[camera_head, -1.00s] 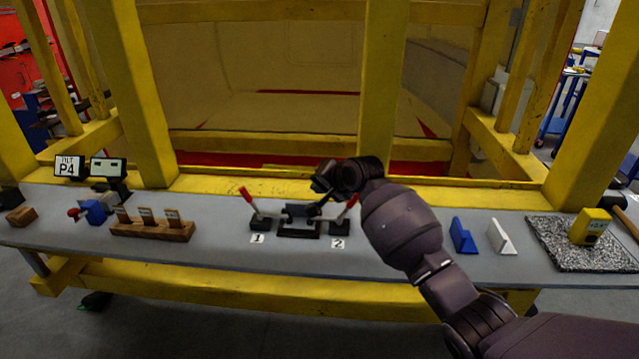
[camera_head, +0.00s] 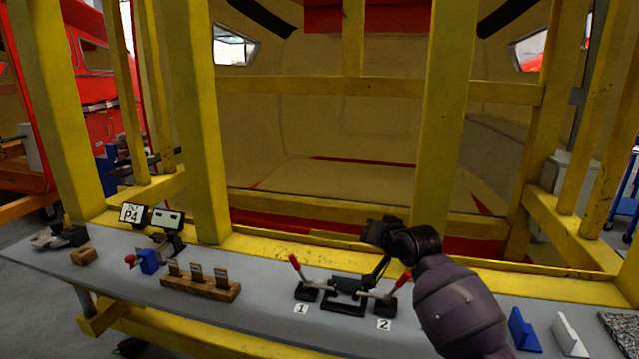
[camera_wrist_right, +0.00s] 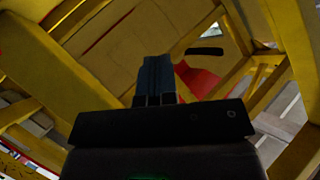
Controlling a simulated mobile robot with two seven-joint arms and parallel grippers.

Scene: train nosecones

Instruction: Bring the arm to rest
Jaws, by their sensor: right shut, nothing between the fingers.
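My right arm comes in from the lower right of the head view. Its dark gripper (camera_head: 376,232) is above the back edge of the bench, behind the black fixture. In the right wrist view the two fingers (camera_wrist_right: 155,66) are together with nothing between them. They point toward the yellow frame and the nosecone shell. The black fixture (camera_head: 345,308) stands on the bench between two red-handled levers, lever 1 (camera_head: 294,261) and lever 2 (camera_head: 404,280). My right gripper looks apart from both levers. My left gripper is not in view.
The grey bench (camera_head: 250,312) holds a wooden block with slots (camera_head: 200,288), small displays (camera_head: 167,220), a blue wedge (camera_head: 523,330) and a white wedge (camera_head: 568,335). Yellow posts (camera_head: 450,120) rise behind the bench, close to my right arm. Open bench surface lies left of lever 1.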

